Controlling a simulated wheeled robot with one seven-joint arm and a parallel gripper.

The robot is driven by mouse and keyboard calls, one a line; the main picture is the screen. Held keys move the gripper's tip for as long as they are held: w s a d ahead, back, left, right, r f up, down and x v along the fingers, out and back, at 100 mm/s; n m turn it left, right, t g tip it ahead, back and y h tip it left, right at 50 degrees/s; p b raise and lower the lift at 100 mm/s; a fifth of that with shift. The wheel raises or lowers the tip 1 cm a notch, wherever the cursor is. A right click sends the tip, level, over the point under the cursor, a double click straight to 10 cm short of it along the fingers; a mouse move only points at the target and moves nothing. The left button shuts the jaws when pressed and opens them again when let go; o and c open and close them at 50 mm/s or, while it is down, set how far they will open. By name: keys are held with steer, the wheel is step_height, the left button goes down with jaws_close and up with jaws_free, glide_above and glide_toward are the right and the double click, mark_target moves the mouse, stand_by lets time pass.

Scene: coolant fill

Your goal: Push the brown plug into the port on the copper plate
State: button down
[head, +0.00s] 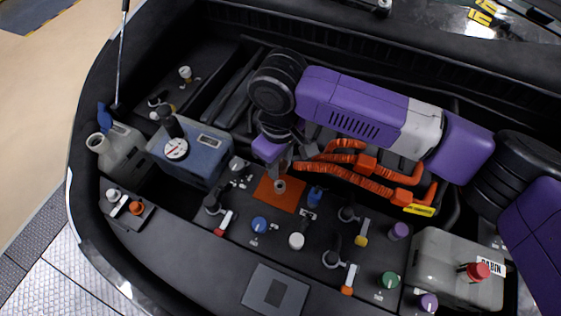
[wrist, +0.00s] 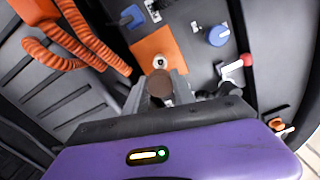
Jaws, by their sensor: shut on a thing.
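The copper plate (head: 268,194) lies flat on the dark panel, with a small pale round port (head: 280,186) in it. In the wrist view, the copper plate (wrist: 148,47) and the port (wrist: 160,62) show just beyond my fingertips. My gripper (head: 279,172) reaches down over the plate's back edge. In the wrist view my gripper (wrist: 160,92) is shut on the brown plug (wrist: 159,82), its round end between the two grey fingers. The plug appears just short of the port in that view; I cannot tell the height gap. The head view does not clearly show the plug.
A blue knob (head: 259,225), a white cap (head: 296,241) and a red-handled lever (head: 223,224) stand in front of the plate. A small blue part (head: 315,196) stands close on its right. Orange hoses (head: 345,178) run behind on the right, and a blue-grey tank (head: 203,160) stands left.

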steer(key=shift+r+p, duration=0.1)
steer(key=shift+p, duration=0.35)
steer(key=b, duration=0.3)
glide_above(280, 187)
steer(key=shift+a+f, duration=0.1)
steer(key=shift+f, duration=2.9)
steer(key=shift+p, duration=1.1)
steer(key=shift+f+b, duration=0.65)
steer(key=shift+f, duration=0.65)
steer(key=c, duration=1)
jaws_free()
steer(key=shift+o, duration=0.2)
steer(key=shift+r+b, duration=0.4)
steer(key=shift+r, duration=3.55)
